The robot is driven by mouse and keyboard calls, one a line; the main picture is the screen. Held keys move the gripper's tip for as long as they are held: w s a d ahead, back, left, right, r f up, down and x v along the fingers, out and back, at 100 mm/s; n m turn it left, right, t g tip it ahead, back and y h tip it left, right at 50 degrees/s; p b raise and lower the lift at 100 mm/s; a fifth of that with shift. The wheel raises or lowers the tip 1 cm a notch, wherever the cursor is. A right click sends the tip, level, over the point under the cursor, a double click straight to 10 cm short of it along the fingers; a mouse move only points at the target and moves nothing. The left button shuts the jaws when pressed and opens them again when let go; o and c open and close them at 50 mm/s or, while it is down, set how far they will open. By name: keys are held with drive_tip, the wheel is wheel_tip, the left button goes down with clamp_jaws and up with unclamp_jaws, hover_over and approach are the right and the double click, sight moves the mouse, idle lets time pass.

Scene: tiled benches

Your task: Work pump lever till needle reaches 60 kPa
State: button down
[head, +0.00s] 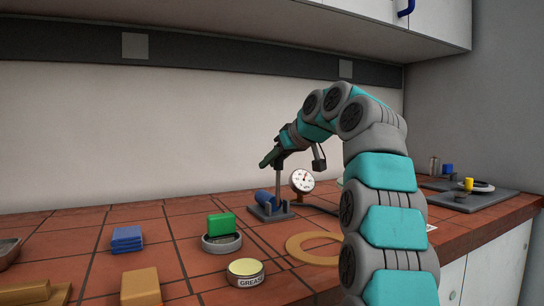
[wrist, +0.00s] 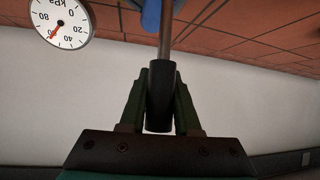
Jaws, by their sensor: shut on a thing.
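The pump (head: 270,211) stands on the bench, with a blue cylinder on a dark base. Its lever (head: 278,181) is a thin metal rod standing about upright in the head view. In the wrist view, my gripper (wrist: 161,85) has its green fingers shut on the lever's black grip (wrist: 159,108). My gripper (head: 270,158) is above the pump in the head view. The white gauge (head: 302,181) stands just right of the pump. In the wrist view the gauge (wrist: 62,20) is upside down and partly cut off; its red needle points between 40 and 80, at about 60.
A green block on a grey round dish (head: 222,243), a grease tin (head: 245,272) and a tan ring (head: 314,248) lie in front of the pump. Blue (head: 127,239) and tan (head: 141,287) blocks are at left. A grey tray (head: 468,202) is at far right.

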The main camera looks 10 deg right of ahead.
drive_tip(key=shift+w, duration=0.15)
idle(0.3)
drive_tip(key=c, duration=0.6)
unclamp_jaws()
drive_tip(key=v, duration=0.7)
drive_tip(key=shift+s+d+r+p, duration=0.1)
drive_tip(key=shift+s+r+p, duration=0.2)
drive_tip(key=shift+p, duration=0.05)
